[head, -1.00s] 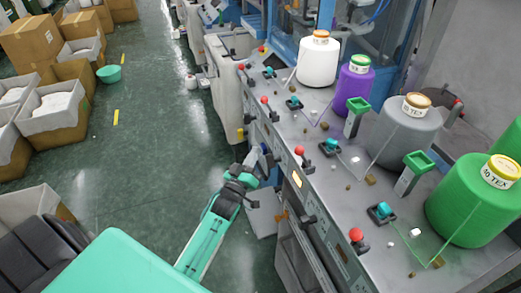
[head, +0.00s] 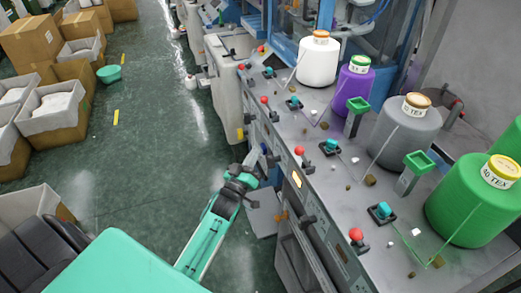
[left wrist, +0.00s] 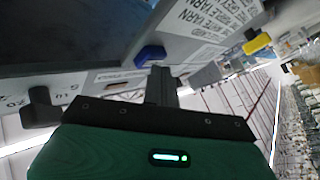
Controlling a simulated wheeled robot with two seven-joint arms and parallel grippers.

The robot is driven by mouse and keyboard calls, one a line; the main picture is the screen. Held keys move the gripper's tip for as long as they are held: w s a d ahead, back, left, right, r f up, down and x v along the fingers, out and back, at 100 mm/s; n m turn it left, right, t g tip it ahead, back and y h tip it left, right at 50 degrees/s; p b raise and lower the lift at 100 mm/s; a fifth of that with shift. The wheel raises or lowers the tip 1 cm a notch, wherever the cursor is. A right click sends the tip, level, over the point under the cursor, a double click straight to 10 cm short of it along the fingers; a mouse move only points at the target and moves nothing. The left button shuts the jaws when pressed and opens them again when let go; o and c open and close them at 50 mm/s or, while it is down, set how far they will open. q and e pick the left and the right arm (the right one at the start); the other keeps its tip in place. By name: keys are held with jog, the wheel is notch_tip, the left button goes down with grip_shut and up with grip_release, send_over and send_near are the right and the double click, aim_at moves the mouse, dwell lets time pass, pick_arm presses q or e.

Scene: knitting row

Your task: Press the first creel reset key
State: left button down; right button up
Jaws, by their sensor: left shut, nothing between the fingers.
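My left gripper (head: 254,157) is shut and empty, beside the front face of the machine. In the left wrist view its shut fingers (left wrist: 161,86) point at the machine's panel. A blue key (left wrist: 150,54) sticks out of the panel just beyond the fingertips; whether they touch it I cannot tell. Several teal keys in black bases stand along the machine's top, such as one in the middle (head: 330,146) and one nearer (head: 382,210). No readable label shows which is the first creel reset key. My right gripper is not in view.
Red-knobbed levers (head: 299,151) line the machine's front edge. Yarn cones stand on top: white (head: 318,64), purple (head: 352,88), grey (head: 403,135) and green (head: 474,203). Black handles (head: 307,221) jut from the front. The green floor left of the machine is open; cartons stand far left.

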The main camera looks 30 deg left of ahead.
pick_arm(q)
jog(key=shift+w+d, duration=0.15)
dwell(0.5)
jog(key=shift+w+d, duration=0.15)
jog(key=shift+s+a, duration=0.25)
dwell(0.6)
jog(key=s+a+p, duration=0.1)
jog(key=s+a, duration=0.3)
jog(key=shift+s+p, duration=0.3)
jog(key=shift+p, duration=0.05)
jog(key=shift+d, duration=0.1)
dwell(0.6)
